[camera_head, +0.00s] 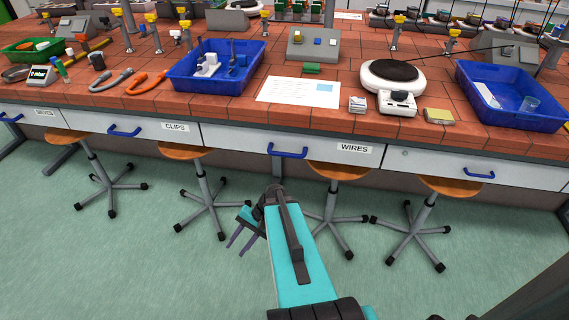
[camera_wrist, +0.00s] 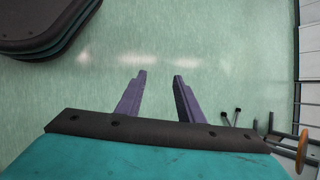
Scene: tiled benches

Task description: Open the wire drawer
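The wire drawer (camera_head: 318,147) is a white front under the tiled bench, with a blue handle (camera_head: 287,151) and a label (camera_head: 355,148) reading WIRES. Its front sits flush with the drawers beside it, so it looks shut. My gripper (camera_head: 236,246) is below and in front of the drawer, apart from the handle. In the wrist view my gripper (camera_wrist: 159,75) has its two purple fingers spread with only green floor between them. The drawer does not show in the wrist view.
Stools stand under the bench, one (camera_head: 335,171) just below the wire drawer. The clips drawer (camera_head: 150,128) is on the left; another drawer with a blue handle (camera_head: 479,173) is on the right. The bench top holds blue trays (camera_head: 177,72) and a white round device (camera_head: 377,88).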

